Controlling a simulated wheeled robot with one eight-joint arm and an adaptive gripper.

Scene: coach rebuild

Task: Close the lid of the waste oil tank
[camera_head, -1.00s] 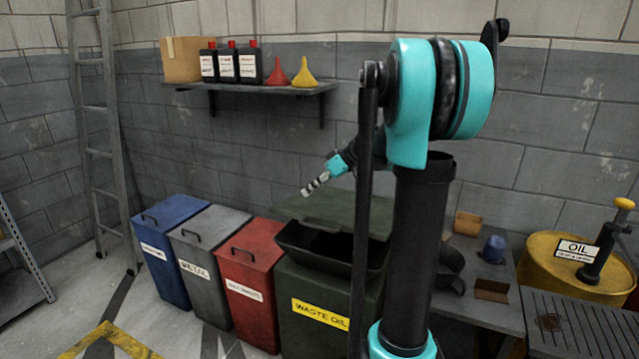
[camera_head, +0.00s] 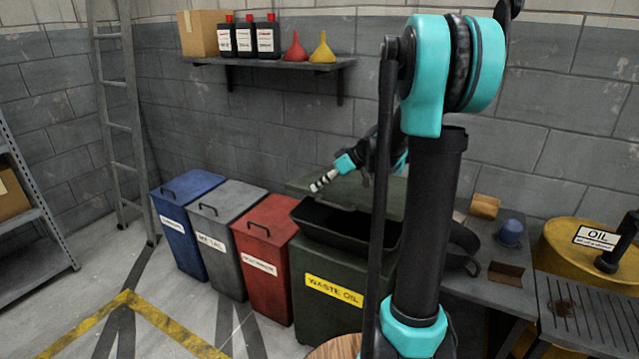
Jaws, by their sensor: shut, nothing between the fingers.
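The dark green waste oil tank (camera_head: 307,309) stands at the right end of the bin row, with a yellow "WASTE OIL" label on its front. Its green lid (camera_head: 325,187) is raised, tilted up behind the tank's dark open top (camera_head: 335,226). My gripper (camera_head: 317,186) is shut and empty. It appears in front of the raised lid's upper left part, above the opening; I cannot tell whether it touches the lid.
Blue (camera_head: 177,222), grey (camera_head: 218,240) and red (camera_head: 262,270) lidded bins stand left of the tank. A shelf (camera_head: 280,64) with bottles and funnels hangs above. A bench (camera_head: 470,292) and yellow oil drum (camera_head: 575,262) are right. Floor at front left is clear.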

